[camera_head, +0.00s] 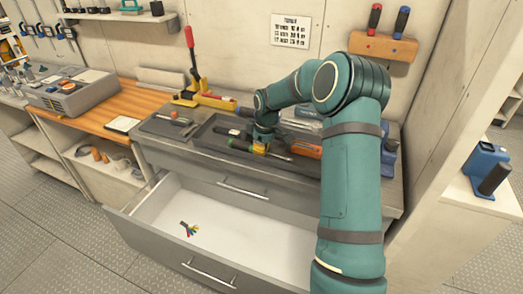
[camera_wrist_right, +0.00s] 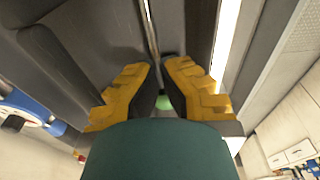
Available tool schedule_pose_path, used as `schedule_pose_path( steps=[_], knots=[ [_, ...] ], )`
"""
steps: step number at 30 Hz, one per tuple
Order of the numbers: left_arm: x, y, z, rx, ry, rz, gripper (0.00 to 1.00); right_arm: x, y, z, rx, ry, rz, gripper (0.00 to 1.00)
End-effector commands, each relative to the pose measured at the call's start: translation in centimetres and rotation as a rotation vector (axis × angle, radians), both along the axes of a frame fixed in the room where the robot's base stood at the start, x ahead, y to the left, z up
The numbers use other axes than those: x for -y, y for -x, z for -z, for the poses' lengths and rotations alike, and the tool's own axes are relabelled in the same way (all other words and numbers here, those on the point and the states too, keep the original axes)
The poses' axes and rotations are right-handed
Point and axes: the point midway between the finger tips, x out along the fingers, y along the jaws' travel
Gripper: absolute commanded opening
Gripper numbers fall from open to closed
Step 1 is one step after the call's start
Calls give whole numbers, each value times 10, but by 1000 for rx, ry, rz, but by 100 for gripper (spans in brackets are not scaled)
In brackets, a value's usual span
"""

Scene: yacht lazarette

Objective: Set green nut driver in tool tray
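My right gripper (camera_head: 262,147), with yellow fingers, is low at the dark tool tray (camera_head: 206,142) on the grey drawer cabinet. In the right wrist view its fingertips (camera_wrist_right: 161,68) are close together. A bit of green (camera_wrist_right: 166,102), seemingly the nut driver's handle, shows between the fingers, and a thin metal shaft (camera_wrist_right: 151,28) runs out past the tips. The gripper looks shut on the nut driver, whose handle is mostly hidden. In the head view a metal shaft (camera_head: 280,157) points right from the fingers. I cannot tell whether the driver touches the tray. My left gripper is out of view.
An open white drawer (camera_head: 255,232) below the top holds a small multicoloured item (camera_head: 188,229). Other tools, including an orange-handled one (camera_head: 306,148), lie around the gripper. A red-handled yellow press (camera_head: 193,80) stands behind. A grey mat (camera_head: 165,128) lies left of the tray.

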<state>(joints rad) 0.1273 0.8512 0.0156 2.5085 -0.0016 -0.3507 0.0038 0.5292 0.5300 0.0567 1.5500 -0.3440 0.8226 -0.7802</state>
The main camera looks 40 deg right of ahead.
Motion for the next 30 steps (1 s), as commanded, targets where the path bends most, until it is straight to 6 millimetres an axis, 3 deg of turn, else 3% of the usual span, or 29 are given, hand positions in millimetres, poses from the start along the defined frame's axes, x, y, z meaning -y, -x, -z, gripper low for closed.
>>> schedule_pose_path(
  steps=[5, 8, 9, 20, 30],
  knots=[
    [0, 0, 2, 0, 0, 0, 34, 0, 0, 3, 0, 0, 0, 0],
    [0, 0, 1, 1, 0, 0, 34, 0, 0, 2, 0, 0, 0, 31],
    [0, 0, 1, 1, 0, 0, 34, 0, 0, 2, 0, 0, 0, 34],
    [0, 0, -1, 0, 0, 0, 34, 0, 0, -5, 3, 1, 0, 34],
    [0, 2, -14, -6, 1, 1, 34, 2, 7, -68, 5, 2, 0, 34]
  ],
)
